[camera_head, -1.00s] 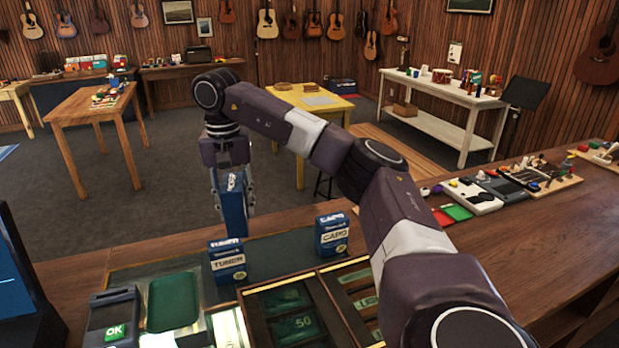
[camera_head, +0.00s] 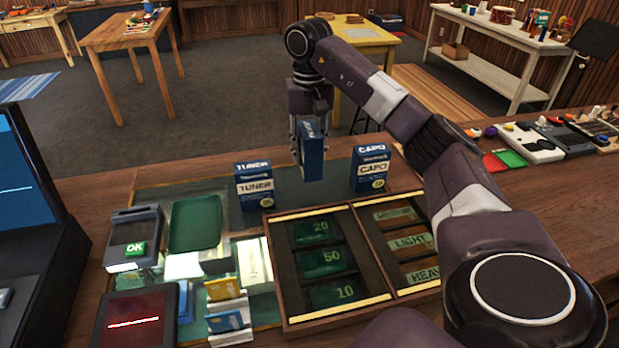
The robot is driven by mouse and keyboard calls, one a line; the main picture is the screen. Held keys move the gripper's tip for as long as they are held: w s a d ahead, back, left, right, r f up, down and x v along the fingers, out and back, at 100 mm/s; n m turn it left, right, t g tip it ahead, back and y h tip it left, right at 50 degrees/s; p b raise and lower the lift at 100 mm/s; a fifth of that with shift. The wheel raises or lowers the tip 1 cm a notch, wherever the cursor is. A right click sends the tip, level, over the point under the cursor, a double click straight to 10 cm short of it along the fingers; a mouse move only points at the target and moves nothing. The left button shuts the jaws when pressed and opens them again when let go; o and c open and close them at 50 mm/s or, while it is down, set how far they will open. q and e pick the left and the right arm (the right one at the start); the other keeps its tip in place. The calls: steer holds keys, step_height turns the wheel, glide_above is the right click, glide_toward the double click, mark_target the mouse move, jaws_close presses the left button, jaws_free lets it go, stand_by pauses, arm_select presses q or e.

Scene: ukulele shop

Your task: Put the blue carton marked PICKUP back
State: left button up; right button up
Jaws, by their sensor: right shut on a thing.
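My right gripper (camera_head: 308,128) points down and is shut on a blue carton (camera_head: 311,155), held turned nearly edge-on above the counter, between two other blue cartons. Its marking cannot be read from here. A blue carton marked TUNER (camera_head: 254,187) stands upright to its left. A blue carton marked CAPO (camera_head: 371,169) stands upright to its right. A gap of bare glass counter lies between these two, under and in front of the held carton. My left gripper is not in view.
In front lie a wooden tray with 20, 50 and 10 slots (camera_head: 271,277) and a tray with LIGHT and HEAVY slots (camera_head: 369,229). A green tray (camera_head: 195,223), a card terminal (camera_head: 134,238) and a screen (camera_head: 25,190) stand left. Pedals (camera_head: 535,143) lie right.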

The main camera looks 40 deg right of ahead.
mark_target(309, 129)
steer(key=shift+f+p, duration=0.5)
steer(key=shift+f, duration=3.05)
steer(key=shift+f, duration=0.1)
steer(key=o, duration=1.2)
step_height(309, 129, up, 12)
steer(key=shift+r, duration=0.15)
